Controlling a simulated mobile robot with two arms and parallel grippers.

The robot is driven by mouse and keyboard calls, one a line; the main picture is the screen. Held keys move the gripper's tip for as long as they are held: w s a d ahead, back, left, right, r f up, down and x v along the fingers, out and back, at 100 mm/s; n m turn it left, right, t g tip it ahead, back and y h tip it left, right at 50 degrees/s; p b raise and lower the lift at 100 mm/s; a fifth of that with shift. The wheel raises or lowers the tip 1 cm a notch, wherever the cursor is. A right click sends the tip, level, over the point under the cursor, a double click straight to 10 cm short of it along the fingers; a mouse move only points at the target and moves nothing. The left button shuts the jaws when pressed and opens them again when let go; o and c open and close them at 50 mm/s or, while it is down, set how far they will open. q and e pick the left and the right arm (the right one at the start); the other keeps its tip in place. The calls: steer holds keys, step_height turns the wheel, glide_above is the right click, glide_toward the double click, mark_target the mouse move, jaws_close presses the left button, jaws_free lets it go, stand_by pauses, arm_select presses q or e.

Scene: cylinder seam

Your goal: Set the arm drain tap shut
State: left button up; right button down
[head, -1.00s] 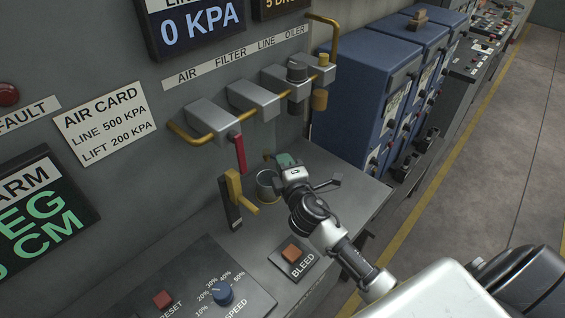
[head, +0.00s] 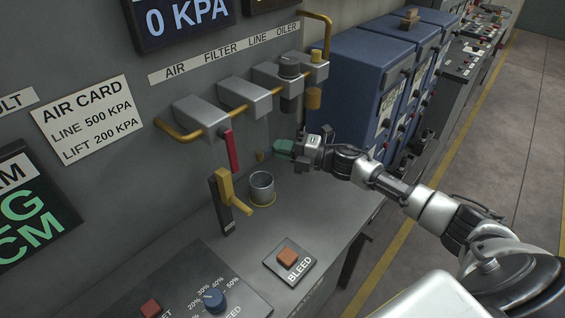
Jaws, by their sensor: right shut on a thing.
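A yellow lever handle (head: 227,187) stands on a black upright mount on the bench, its grip bent toward the right; no label on it is readable, so I cannot tell for sure that it is the drain tap. A red lever (head: 231,150) hangs down under the air line on the wall. My right gripper (head: 299,148) is at the right of both, apart from them, and shut on a small green piece (head: 284,147) held above the bench near the wall. My left gripper is out of view.
A metal cup (head: 262,186) stands on the bench beside the yellow lever. A small brass stub (head: 260,155) is behind it. The bleed button (head: 287,257) and speed knob (head: 213,299) are nearer. Blue cabinets (head: 355,85) stand behind my right arm. The bench right of the cup is clear.

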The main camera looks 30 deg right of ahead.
steer(key=n+g+y+b, duration=0.1)
steer(key=w+n+g+b, duration=0.1)
steer(key=b, duration=0.1)
steer(key=g+y+b, duration=0.1)
steer(key=shift+w+d+f+n+y+b, duration=0.1)
steer(key=shift+w+f+n+y+b, duration=0.2)
steer(key=shift+n, duration=0.1)
steer(key=shift+w+r+n+g+y+b, duration=0.15)
steer(key=shift+n+g+y+b, duration=0.2)
steer(key=shift+g+b, duration=0.2)
steer(key=shift+w+r+n+g+y+b, duration=0.15)
steer(key=shift+n+g+y+b, duration=0.2)
steer(key=shift+g, duration=0.3)
steer(key=c, duration=1.2)
jaws_free()
